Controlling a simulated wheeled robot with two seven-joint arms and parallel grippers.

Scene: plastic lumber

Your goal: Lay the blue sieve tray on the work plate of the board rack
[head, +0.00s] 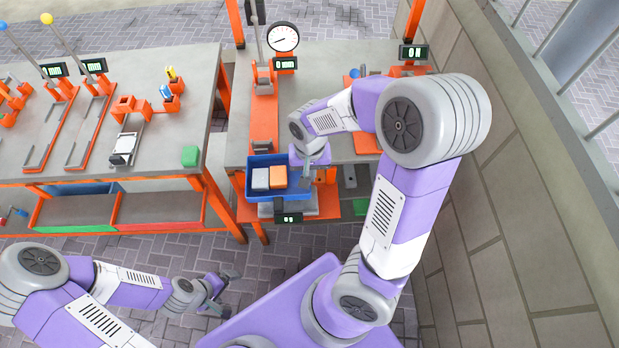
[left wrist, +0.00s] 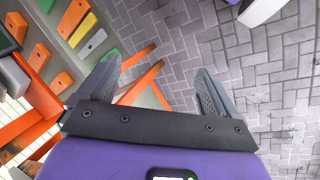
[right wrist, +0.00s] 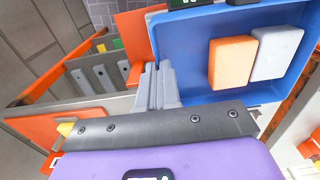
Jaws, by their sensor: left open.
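The blue tray (head: 251,185) is at the front edge of the right-hand table in the head view, holding a white block (head: 260,178) and an orange block (head: 278,177). It fills the upper right of the right wrist view (right wrist: 190,60). My right gripper (right wrist: 160,85) has its fingers close together at the tray's side wall and appears shut on it. A grey plate with a small display (head: 288,218) shows below the tray; whether they touch is unclear. My left gripper (head: 217,297) is open and empty over the floor, low in the head view. The board rack cannot be singled out clearly.
A dial gauge on a post (head: 284,37) stands at the back of the right-hand table. The left-hand table (head: 60,120) carries orange fixtures and a green block (head: 190,156). A stone wall (head: 500,200) closes the right side. Paved floor lies between my arms and the left-hand table.

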